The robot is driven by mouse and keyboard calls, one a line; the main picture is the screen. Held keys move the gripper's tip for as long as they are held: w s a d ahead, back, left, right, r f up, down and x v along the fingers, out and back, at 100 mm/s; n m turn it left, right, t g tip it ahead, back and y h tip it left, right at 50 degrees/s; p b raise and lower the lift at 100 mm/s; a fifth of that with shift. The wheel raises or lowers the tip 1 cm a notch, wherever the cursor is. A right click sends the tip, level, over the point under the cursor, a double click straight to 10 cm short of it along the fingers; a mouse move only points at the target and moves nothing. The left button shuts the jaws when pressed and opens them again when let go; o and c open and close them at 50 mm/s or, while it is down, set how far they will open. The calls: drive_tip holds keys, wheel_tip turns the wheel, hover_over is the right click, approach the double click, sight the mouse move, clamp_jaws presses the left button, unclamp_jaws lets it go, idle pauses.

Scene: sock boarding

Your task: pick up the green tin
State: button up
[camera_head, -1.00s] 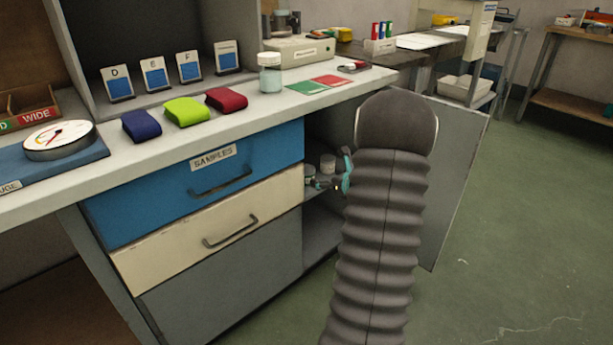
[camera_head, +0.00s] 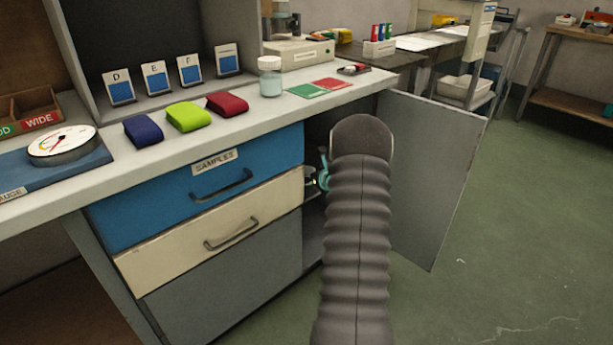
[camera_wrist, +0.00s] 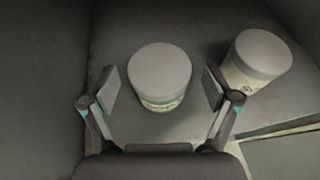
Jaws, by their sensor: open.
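In the wrist view a round tin with a grey lid and a green band on its side (camera_wrist: 160,77) stands upright on a grey shelf. My gripper (camera_wrist: 161,88) is open, with one finger on each side of this tin. A gap shows between each finger and the tin. In the head view my gripper is inside the open cupboard, mostly hidden by my arm; only a small teal part shows. The tin is hidden there.
A second tin (camera_wrist: 258,60), with a grey lid and a pale side, stands to the right, close to the right finger. Cupboard walls surround the gripper. The cupboard door (camera_head: 430,170) stands open to the right. Drawers (camera_head: 215,180) are shut at the left.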

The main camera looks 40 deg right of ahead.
drive_tip(key=shift+w+f, duration=0.2)
drive_tip(key=shift+w, duration=0.3)
drive_tip(key=c, duration=1.3)
drive_tip(key=shift+r, duration=0.15)
